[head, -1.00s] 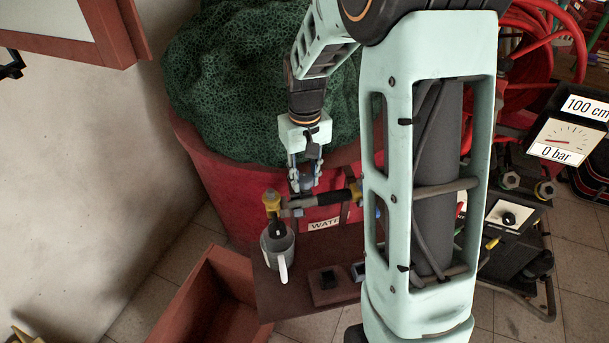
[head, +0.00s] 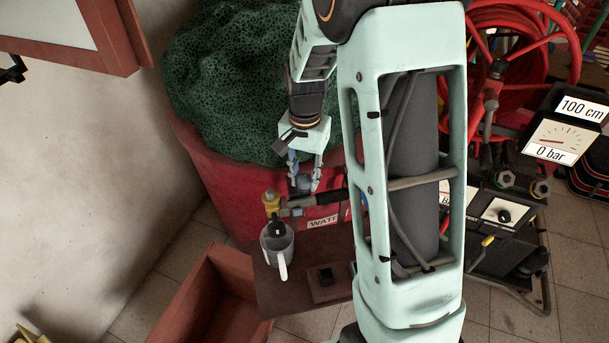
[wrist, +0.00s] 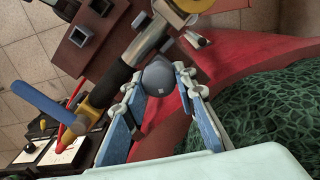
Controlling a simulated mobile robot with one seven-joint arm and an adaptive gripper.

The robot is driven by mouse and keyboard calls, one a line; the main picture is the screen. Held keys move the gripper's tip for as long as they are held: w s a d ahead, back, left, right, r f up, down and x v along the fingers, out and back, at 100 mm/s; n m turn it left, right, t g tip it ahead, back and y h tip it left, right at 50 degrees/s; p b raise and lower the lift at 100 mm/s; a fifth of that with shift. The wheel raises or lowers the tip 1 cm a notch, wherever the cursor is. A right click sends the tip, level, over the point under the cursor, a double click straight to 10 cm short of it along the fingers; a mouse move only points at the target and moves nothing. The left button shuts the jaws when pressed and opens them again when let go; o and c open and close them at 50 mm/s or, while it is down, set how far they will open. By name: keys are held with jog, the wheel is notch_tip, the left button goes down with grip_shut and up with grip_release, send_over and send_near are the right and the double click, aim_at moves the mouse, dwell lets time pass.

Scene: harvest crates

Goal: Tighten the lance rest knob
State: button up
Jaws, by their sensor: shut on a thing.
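The lance rest knob is a grey-blue ball (wrist: 158,78) beside the lance; it also shows in the head view (head: 304,183). My gripper (wrist: 160,85) points down at it, with one blue finger on each side, and is shut on it. In the head view my gripper (head: 304,186) is above the lance at the red tub's front. The lance (wrist: 112,82) has a black grip and yellow parts, and it also lies across the head view (head: 330,198). The rest under the knob is mostly hidden.
A grey jug (head: 277,256) stands below the lance's yellow end on a dark brown shelf (head: 275,300). A red tub (head: 220,190) holds a green net heap (head: 235,80). An open reddish crate (head: 190,310) is at lower left. A gauge (head: 556,142) reads 0 bar at right.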

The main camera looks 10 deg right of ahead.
aim_at(305, 176)
jog(key=shift+w+r+m, duration=0.15)
jog(key=shift+m, duration=0.15)
jog(key=o, duration=1.2)
jog(key=shift+c, duration=0.2)
notch_tip(305, 176, up, 12)
